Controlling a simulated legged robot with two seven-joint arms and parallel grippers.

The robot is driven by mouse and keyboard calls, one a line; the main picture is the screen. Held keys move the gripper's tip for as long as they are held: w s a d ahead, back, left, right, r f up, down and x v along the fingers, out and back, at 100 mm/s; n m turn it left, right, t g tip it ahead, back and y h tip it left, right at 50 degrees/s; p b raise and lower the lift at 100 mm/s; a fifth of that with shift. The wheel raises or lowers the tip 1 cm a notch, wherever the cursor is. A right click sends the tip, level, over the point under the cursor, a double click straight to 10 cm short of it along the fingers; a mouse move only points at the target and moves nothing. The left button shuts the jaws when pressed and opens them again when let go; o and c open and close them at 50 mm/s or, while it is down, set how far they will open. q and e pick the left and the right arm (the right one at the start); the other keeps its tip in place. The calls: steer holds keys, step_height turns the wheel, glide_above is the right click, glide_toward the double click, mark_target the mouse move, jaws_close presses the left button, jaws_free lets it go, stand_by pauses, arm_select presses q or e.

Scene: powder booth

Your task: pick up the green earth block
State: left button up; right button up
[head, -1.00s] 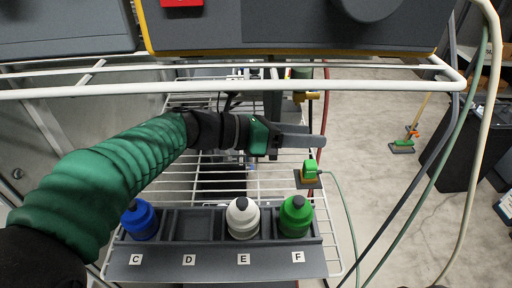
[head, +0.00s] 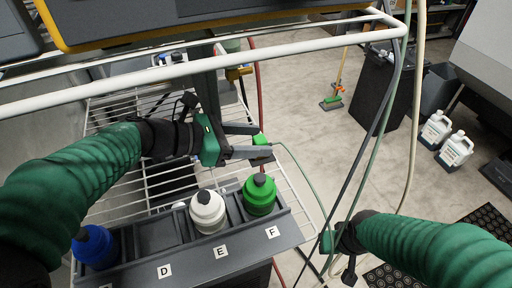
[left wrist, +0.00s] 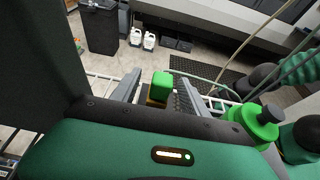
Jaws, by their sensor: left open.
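The green earth block (head: 259,140) has a green top. Its cable runs off to the right of the wire shelf. In the head view my left gripper (head: 265,141) is at the block, and its fingers hide part of it. In the left wrist view the block (left wrist: 161,86) shows green above a yellow lower part, between the two spread fingers of my left gripper (left wrist: 160,80). The jaws are open, and I cannot tell whether either finger touches the block. My right gripper (head: 340,248) is at the lower right, away from the block; its jaws are unclear.
A grey rack (head: 217,252) in front holds a blue bottle (head: 95,246), a white bottle (head: 207,211) and a green bottle (head: 259,194); slot D is empty. A white shelf rail (head: 290,39) crosses above. Hoses (head: 415,120) hang at the right.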

arm_select(q)
steer(key=x, duration=0.5)
steer(key=shift+s, duration=0.15)
steer(key=shift+d, duration=0.15)
steer(key=shift+a+r, duration=0.1)
steer(key=shift+a, duration=0.35)
steer(key=c, duration=0.7)
steer(key=shift+s, duration=0.1)
jaws_close()
steer(key=shift+d, duration=0.2)
arm_select(e)
steer(key=shift+d+f, duration=0.35)
steer(key=shift+f, duration=0.1)
